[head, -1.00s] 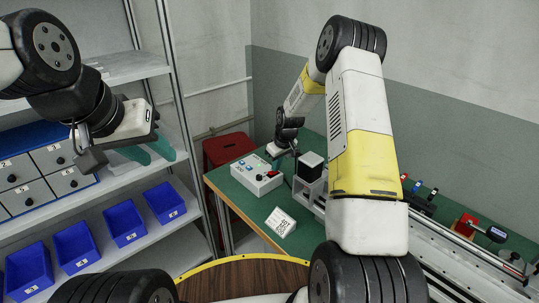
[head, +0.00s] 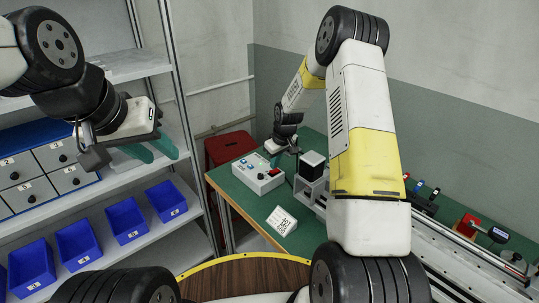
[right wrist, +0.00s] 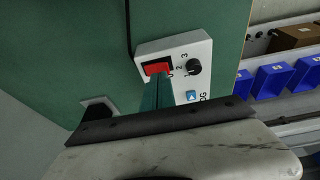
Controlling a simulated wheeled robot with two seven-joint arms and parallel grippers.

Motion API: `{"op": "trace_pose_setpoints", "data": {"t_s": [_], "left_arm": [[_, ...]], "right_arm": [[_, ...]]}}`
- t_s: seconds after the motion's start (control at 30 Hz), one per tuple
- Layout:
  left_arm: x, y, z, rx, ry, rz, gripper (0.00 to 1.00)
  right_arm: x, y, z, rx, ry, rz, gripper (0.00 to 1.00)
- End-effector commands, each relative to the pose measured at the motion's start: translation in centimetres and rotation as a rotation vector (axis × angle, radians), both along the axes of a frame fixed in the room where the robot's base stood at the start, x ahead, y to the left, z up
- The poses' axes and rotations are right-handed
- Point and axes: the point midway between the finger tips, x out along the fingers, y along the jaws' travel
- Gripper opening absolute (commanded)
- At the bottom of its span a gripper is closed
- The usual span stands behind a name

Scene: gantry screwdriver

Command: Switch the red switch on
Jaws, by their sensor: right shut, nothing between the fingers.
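The red switch (right wrist: 157,68) sits in a dark frame on a light control box (right wrist: 203,48), in the right wrist view. In the head view the switch (head: 274,172) is a small red patch on the box (head: 258,184), which stands on the green bench. My right gripper (right wrist: 158,80) is shut and empty, its green fingertips at the lower edge of the switch in the wrist picture. They cover part of it; I cannot tell whether they touch it or which way it is tipped. My left gripper (head: 150,150) is open and empty, by the shelves.
On the box are a black knob (right wrist: 193,66) and a blue button (right wrist: 191,95). A dark block on a grey stand (head: 311,180) is close to the right of the box. A white sign (head: 281,221) stands in front. Blue bins (head: 127,222) line the left shelf.

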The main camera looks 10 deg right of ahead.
Motion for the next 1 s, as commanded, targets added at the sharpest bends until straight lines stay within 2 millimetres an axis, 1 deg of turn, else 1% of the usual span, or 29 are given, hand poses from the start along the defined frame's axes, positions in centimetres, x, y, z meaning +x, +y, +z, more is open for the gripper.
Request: {"op": "trace_pose_setpoints", "data": {"t_s": [0.13,0.3,0.5,0.6,0.7,1.0], "left_arm": [[0.0,0.0,0.0,0.0,0.0,0.0,0.36],[0.0,0.0,0.0,0.0,0.0,0.0,0.36],[0.0,0.0,0.0,0.0,0.0,0.0,0.36],[0.0,0.0,0.0,0.0,0.0,0.0,0.36],[0.0,0.0,0.0,0.0,0.0,0.0,0.36],[0.0,0.0,0.0,0.0,0.0,0.0,0.36]], "right_arm": [[0.1,0.6,3.1,0.0,-0.006,0.001,0.0],[-0.5,-0.6,7.0,0.0,-0.006,-0.003,0.0],[-1.2,-1.7,10.5,0.0,-0.003,-0.002,0.0],[-1.4,-2.0,11.5,-0.001,-0.003,-0.001,0.0],[-1.5,-2.2,12.1,0.0,-0.001,0.0,0.0],[-1.5,-2.2,12.3,0.001,-0.001,0.0,0.0]]}}
